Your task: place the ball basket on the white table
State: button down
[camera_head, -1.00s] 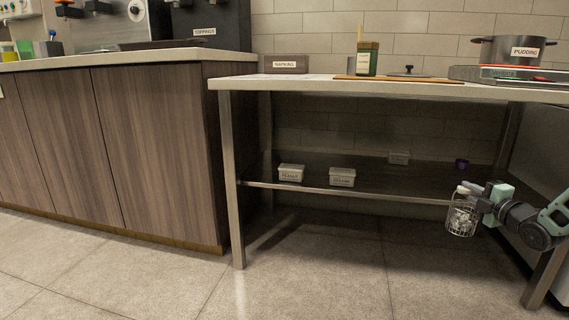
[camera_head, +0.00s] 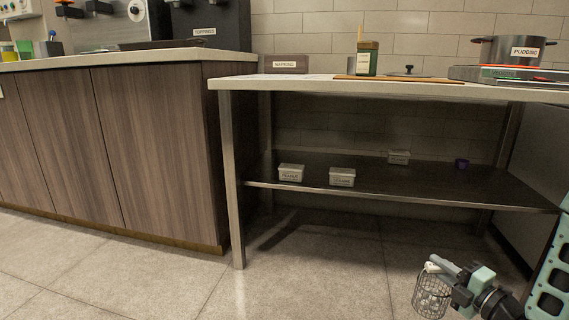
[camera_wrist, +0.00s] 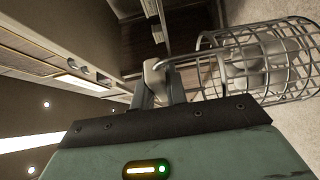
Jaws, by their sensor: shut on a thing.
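The ball basket (camera_head: 430,295) is a wire cage with pale, ball-like contents, low at the bottom right of the head view. My gripper (camera_head: 440,267) is shut on its white handle, and the basket hangs below the jaws, in front of the table and well below its top. In the wrist view the basket (camera_wrist: 262,62) lies to the right of my gripper (camera_wrist: 160,88), with the handle between the fingers. The white table (camera_head: 310,85) stands ahead with a pale top on metal legs.
The table top holds a napkins box (camera_head: 286,64), a green bottle (camera_head: 367,58), a brown board (camera_head: 398,79) and a pudding pot (camera_head: 510,50). Its lower shelf (camera_head: 380,180) holds several small white tubs and a purple cup (camera_head: 461,163). A wooden counter (camera_head: 150,150) stands left. The floor in front is clear.

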jog(key=shift+n+g+y, duration=0.3)
jog(key=shift+n+y, duration=0.1)
jog(key=shift+y, duration=0.2)
jog(key=s+a+f, duration=0.2)
jog(key=s, duration=0.1)
jog(key=s+a+f, duration=0.1)
jog(key=a, duration=0.1)
jog(key=shift+s, duration=0.2)
jog(key=shift+f, duration=0.25)
jog(key=shift+r, duration=0.5)
notch_tip(320, 180, up, 41)
jog(key=m+t+h+p, duration=0.2)
jog(key=m+h+p, duration=0.4)
jog(key=p, duration=4.5)
send_over(430, 293)
jog(key=s+a, duration=0.2)
jog(key=s, duration=0.3)
jog(key=n+h, duration=0.1)
jog(key=shift+s+d+f+m+h, duration=0.4)
jog(key=shift+s+f+h, duration=0.15)
jog(key=shift+h, duration=0.35)
